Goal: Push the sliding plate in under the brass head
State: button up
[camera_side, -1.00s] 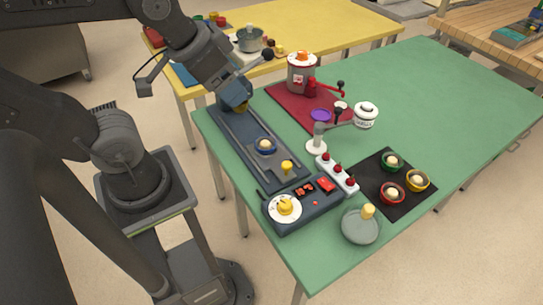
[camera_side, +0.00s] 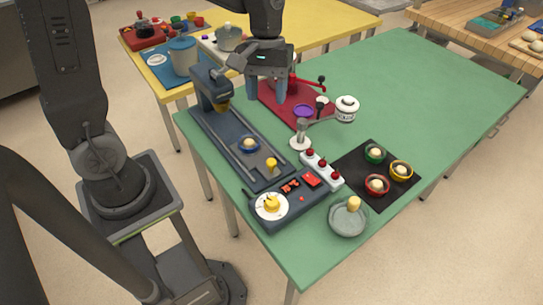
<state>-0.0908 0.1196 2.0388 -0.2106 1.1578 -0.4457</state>
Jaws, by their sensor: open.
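The sliding plate (camera_side: 257,159) lies on a dark blue railed base (camera_side: 215,134). It carries a small blue bowl with a pale ball (camera_side: 249,143), and a yellow knob (camera_side: 271,163) stands at its near end. The brass head (camera_side: 222,106) hangs under the blue press column (camera_side: 208,86) at the far end of the rails. The plate is apart from the head, on its near side. My gripper (camera_side: 267,92) points down, open, to the right of the press head and over the far part of the red mat. It is away from the plate and knob.
A dark control box with a white dial (camera_side: 270,206) sits at the near end. To the right are a white strip with red knobs (camera_side: 322,170), a grey stand with a white cup (camera_side: 347,108) and a black mat with bowls (camera_side: 378,199). The green table's right is clear.

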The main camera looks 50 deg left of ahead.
aim_at(271, 161)
jog(key=shift+n+g+h, duration=0.4)
jog(key=shift+n+g, duration=0.3)
jog(key=shift+n, duration=0.1)
jog(key=w+x, duration=0.1)
jog(key=x, duration=0.4)
jog(key=w+x, duration=0.1)
jog(key=x, duration=0.4)
jog(key=w+a+f+x, duration=0.1)
jog(key=x, duration=0.5)
jog(key=shift+f, duration=0.2)
jog(key=shift+c, duration=0.4)
grip_shut()
